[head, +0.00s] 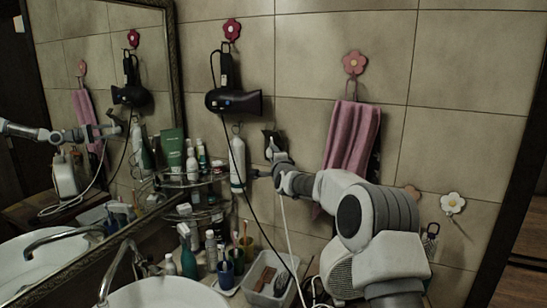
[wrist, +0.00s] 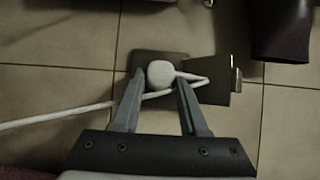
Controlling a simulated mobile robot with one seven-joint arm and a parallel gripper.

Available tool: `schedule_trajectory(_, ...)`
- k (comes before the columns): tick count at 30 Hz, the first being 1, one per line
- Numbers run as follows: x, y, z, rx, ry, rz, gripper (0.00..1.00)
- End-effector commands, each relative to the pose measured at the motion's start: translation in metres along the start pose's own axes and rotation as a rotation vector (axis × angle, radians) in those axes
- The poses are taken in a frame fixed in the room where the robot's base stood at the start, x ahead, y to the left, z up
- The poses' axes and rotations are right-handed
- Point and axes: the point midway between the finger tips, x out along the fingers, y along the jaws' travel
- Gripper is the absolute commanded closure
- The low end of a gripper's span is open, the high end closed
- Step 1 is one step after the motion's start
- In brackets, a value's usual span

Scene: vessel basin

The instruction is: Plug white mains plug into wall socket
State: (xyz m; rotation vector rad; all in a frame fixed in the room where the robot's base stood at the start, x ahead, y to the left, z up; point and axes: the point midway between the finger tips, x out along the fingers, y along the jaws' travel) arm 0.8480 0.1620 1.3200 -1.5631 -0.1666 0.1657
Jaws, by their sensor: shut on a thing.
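The white mains plug (wrist: 160,74) is between the two fingers of my gripper (wrist: 159,84) in the wrist view, and the gripper is shut on it. Behind the plug is the dark wall socket plate (wrist: 145,60), fixed to the tiles. The plug overlaps the plate, but I cannot tell whether its pins are in the socket. A white cable (wrist: 50,117) runs from the plug to the left. In the head view, my gripper (head: 265,168) is at the wall, just below the dark socket (head: 270,138), and the white cable (head: 287,235) hangs down from there.
A black hair dryer (head: 233,102) hangs left of the socket, its dark cord passing down in front of the wall. A pink towel (head: 352,135) hangs to the right. A shelf of bottles (head: 192,178) and a grey bin (head: 268,278) stand close by.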

Motion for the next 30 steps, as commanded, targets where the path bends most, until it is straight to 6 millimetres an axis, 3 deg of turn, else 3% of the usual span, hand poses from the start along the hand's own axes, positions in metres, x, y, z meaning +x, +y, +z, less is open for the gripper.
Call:
schedule_trajectory(26, 0.01, 0.0, -0.007, -0.001, 0.0, 0.0, 1.0)
schedule_trajectory(27, 0.01, 0.0, -0.007, -0.001, 0.0, 0.0, 0.52)
schedule_trajectory(30, 0.01, 0.0, -0.007, -0.001, 0.0, 0.0, 0.34)
